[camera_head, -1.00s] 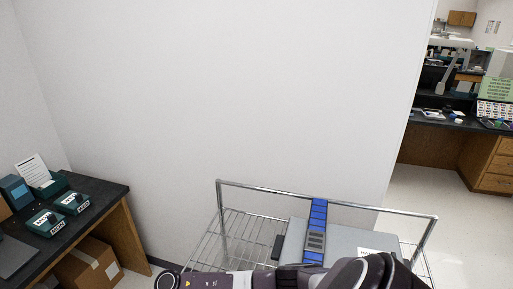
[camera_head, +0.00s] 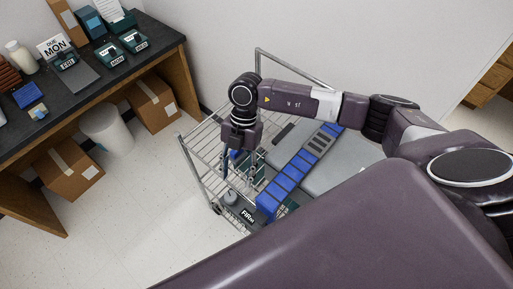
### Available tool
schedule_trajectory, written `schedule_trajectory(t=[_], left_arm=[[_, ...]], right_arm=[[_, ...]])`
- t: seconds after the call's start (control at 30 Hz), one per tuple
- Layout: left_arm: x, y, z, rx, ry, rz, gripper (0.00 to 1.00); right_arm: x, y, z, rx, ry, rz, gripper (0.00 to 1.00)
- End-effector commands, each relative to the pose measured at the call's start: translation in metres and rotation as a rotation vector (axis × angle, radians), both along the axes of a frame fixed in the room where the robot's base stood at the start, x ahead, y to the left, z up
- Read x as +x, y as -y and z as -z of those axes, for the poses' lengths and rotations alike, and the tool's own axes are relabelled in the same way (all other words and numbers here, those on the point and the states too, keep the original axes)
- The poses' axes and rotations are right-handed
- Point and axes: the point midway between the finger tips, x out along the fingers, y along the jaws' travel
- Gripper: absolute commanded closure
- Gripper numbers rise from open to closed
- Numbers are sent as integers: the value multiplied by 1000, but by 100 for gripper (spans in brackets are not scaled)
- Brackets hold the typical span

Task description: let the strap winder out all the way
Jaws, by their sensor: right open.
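A blue strap (camera_head: 290,175) runs diagonally across a grey case (camera_head: 345,160) on a wire cart. A grey slotted piece (camera_head: 319,142), which looks like the strap winder, sits along the strap near its far end. I cannot tell how far it is let out. My right arm reaches in from the right across the case. My right gripper (camera_head: 239,178) points down at the cart's left part, left of the strap and apart from the grey piece. It is open, with no object visible between its fingers. My left gripper is out of view.
The cart's metal rail (camera_head: 290,67) rises along the far side. A dark tray with a label (camera_head: 248,215) shows low at the cart's near corner. A bench (camera_head: 95,75) with labelled boxes stands at the left, with cartons (camera_head: 70,172) and a white bin (camera_head: 107,130) below. Open floor lies between.

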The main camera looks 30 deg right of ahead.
Motion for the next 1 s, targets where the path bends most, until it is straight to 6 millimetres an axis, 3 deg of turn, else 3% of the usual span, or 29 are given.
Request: schedule_trajectory(t=[0.4,0.53,0.73,0.87,1.0], left_arm=[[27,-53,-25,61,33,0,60],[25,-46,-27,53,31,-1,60],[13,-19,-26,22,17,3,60],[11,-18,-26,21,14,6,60],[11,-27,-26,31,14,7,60]], right_arm=[[-16,-20,53,3,-4,-2,54],[-19,-22,65,2,-2,-1,54],[-20,-24,70,2,0,-3,54],[-19,-24,70,2,0,-3,54],[-19,-24,70,2,-1,-2,70]])
